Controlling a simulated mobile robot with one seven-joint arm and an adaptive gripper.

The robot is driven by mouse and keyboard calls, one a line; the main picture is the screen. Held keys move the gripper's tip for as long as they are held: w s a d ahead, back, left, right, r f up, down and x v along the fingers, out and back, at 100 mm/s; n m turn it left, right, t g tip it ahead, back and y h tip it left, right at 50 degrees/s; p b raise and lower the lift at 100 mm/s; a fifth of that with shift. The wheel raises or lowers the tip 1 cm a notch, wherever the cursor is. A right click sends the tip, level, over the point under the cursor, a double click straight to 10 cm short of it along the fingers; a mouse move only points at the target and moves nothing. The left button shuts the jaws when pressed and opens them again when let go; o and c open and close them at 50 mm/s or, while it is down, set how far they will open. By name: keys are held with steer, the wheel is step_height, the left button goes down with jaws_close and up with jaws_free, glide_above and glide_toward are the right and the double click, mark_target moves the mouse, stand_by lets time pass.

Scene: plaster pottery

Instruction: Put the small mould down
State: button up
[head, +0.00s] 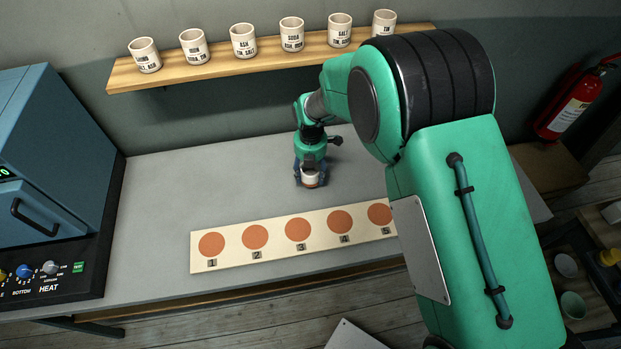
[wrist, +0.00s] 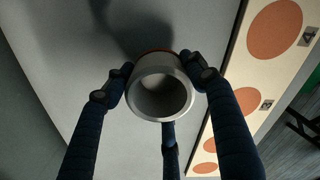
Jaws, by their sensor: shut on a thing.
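The small mould is a pale, hollow, cup-like piece (head: 310,179) with a reddish-brown edge at its far end. My gripper (head: 310,172) has dark blue fingers closed around it, above the grey bench and behind the strip of numbered discs. In the wrist view the mould (wrist: 160,90) shows its round open mouth, with the fingers of my gripper (wrist: 163,92) pressed against its sides. Whether its underside touches the bench cannot be told. The board (head: 222,262) has orange discs numbered 1 to 5; all visible discs are bare.
A blue kiln (head: 50,150) with a control panel stands at the left. A wooden shelf (head: 215,72) with several labelled white cups runs along the back wall. The grey bench (head: 200,180) is clear left of my gripper. A red fire extinguisher (head: 575,105) hangs at the right.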

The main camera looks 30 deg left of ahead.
steer(key=shift+f+b, duration=0.3)
steer(key=shift+f, duration=1.45)
steer(key=shift+f, duration=0.1)
steer(key=o, duration=1.8)
step_height(320, 180, up, 12)
steer(key=p, duration=0.1)
